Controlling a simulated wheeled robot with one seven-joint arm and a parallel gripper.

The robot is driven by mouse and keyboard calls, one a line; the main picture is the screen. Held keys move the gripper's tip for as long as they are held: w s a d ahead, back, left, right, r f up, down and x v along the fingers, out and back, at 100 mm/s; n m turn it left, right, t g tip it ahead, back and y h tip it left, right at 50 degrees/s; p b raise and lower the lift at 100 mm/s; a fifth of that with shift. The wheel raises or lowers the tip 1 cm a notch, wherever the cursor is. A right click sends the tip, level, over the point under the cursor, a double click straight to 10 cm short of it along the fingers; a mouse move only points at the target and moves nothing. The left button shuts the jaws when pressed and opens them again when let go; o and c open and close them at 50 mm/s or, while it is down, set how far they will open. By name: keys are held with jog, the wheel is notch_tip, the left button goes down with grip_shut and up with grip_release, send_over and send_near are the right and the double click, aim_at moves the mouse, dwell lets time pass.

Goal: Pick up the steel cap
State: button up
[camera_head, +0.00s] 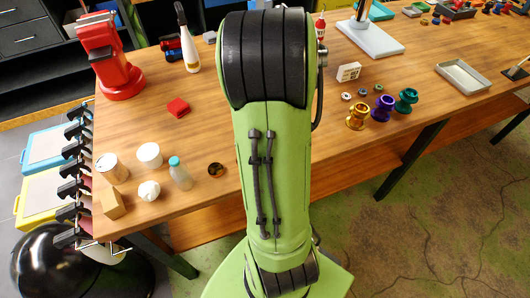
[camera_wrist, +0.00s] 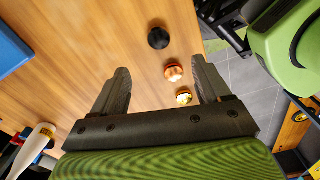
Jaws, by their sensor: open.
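None shows plain steel grey, so I cannot tell for sure which is the steel cap. My gripper (camera_wrist: 162,66) is open and empty. In the picture the red-rimmed and gold-toned caps show between its fingers, nearer the right one; the black cap shows beyond the tips. In the head view my arm hides the gripper; a dark round cap with a golden sheen (camera_head: 216,170) shows left of it.
The table's near edge runs close to the caps in the wrist view.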

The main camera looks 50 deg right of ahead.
jog(key=f, duration=0.4)
jog(key=f+b, duration=0.1)
jog(key=f, duration=0.3)
jog(key=f+b, duration=0.1)
jog(key=f, duration=0.3)
jog(key=shift+w+d+f, duration=0.1)
jog(key=shift+w+f, duration=0.15)
jog(key=shift+f, duration=0.15)
jog(key=shift+r, duration=0.1)
jog(key=shift+c, duration=0.2)
jog(key=c, duration=1.1)
notch_tip(320, 180, up, 10)
jog(key=shift+p, duration=0.95)
jog(key=shift+c, duration=0.2)
